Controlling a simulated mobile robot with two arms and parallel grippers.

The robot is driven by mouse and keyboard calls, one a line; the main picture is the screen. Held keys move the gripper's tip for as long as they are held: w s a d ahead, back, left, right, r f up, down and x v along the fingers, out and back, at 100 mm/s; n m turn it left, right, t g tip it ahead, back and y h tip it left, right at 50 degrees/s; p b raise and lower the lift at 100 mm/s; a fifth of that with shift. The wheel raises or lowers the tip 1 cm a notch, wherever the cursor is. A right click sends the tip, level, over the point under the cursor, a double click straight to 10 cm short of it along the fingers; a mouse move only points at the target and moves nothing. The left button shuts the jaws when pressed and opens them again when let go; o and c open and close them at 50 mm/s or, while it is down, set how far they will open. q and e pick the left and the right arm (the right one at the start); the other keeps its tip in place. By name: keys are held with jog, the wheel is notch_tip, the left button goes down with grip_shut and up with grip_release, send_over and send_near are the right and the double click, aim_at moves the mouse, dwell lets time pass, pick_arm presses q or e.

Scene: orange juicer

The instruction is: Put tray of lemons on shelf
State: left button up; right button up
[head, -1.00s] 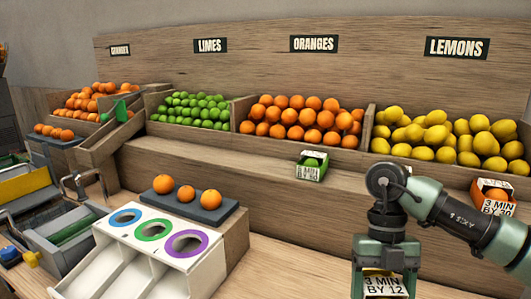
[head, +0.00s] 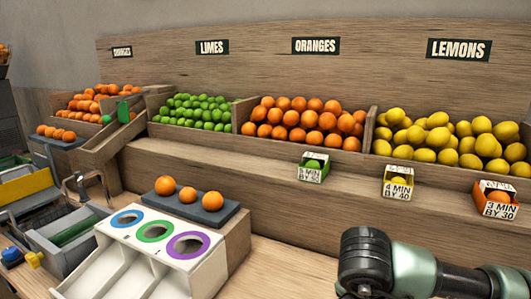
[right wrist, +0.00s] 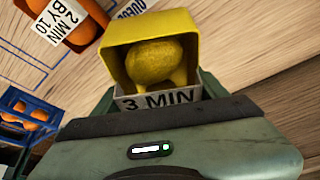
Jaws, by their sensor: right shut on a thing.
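My right gripper (right wrist: 156,97) is shut on a yellow tray (right wrist: 118,62) with lemons (right wrist: 155,62) in it. The tray's front label (right wrist: 158,99) reads "3 MIN"; the gripper body hides the part below. In the head view only my right arm shows, at the lower right; its gripper and the held tray are below the frame. The wooden shelf ledge (head: 250,165) runs below the fruit bins. Another yellow tray (head: 397,180), labelled "4 MIN BY 40", stands on it under the lemons bin (head: 450,140). My left gripper is not in view.
A green tray (head: 313,168) and an orange tray (head: 495,200) stand on the ledge either side of the yellow one. A white sorter (head: 140,250) stands at lower left. In the wrist view, an orange tray (right wrist: 85,30) and a blue crate (right wrist: 32,135) lie nearby.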

jog(key=n, duration=0.2)
jog(key=n+t+y, duration=0.1)
jog(key=n, duration=0.2)
jog(key=shift+s+a+f+n+y, duration=0.1)
jog(key=shift+a+f+n+y, duration=0.1)
jog(key=shift+n+y, duration=0.1)
jog(key=n+y, duration=0.1)
jog(key=n, duration=0.1)
jog(key=a+n+y, duration=0.1)
jog(key=n, duration=0.2)
jog(key=shift+s+t, duration=0.15)
jog(key=shift+t, duration=0.25)
